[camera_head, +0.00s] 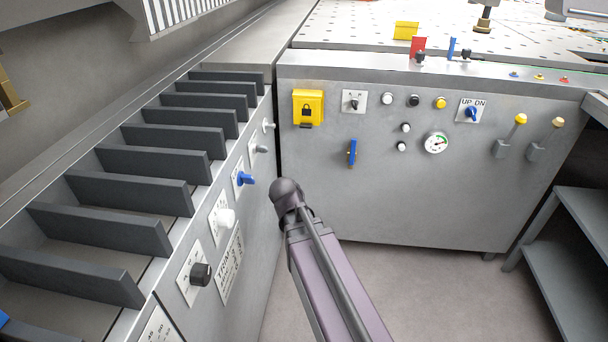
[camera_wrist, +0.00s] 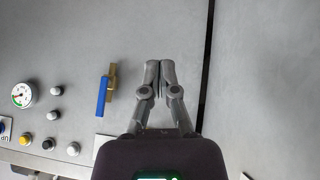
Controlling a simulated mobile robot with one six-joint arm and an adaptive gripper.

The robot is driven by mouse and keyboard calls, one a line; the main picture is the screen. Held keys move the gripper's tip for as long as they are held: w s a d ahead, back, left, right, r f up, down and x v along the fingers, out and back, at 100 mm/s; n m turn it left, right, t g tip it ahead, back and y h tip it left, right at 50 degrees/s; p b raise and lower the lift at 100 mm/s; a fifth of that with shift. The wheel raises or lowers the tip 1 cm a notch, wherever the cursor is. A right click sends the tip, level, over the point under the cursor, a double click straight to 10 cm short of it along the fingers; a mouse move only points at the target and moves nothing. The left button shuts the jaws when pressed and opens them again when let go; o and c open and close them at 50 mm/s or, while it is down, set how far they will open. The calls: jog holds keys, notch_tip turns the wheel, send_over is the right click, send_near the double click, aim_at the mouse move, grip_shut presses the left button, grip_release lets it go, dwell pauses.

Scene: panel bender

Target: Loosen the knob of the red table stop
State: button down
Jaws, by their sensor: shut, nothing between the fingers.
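The red table stop (camera_head: 418,44) stands upright near the front edge of the perforated table in the head view. A small dark knob (camera_head: 420,56) shows at its foot; how tight it is cannot be told. My gripper shows in the wrist view with its two grey fingers (camera_wrist: 160,68) together and empty. It is in front of the grey cabinet face, beside the blue-handled valve (camera_wrist: 103,96), well apart from the red stop. The red stop is not in the wrist view. In the head view my arm rises from the bottom middle, and the fingers are not clearly visible.
A blue stop (camera_head: 451,48) with a dark knob stands right of the red one, and a yellow block (camera_head: 405,30) behind. The cabinet front (camera_head: 340,205) carries a yellow lock box (camera_head: 308,107), a gauge (camera_head: 436,143) and two levers. A slatted unit (camera_head: 140,190) runs along the left.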

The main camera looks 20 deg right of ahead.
jog(key=s+a+f+n+g+y, duration=0.4)
jog(key=s+a, duration=0.5)
jog(key=s, duration=0.3)
jog(key=shift+s+a+n+g+y, duration=0.15)
jog(key=shift+a+n+g+y, duration=0.25)
jog(key=shift+g, duration=0.6)
jog(key=shift+d+f, duration=0.1)
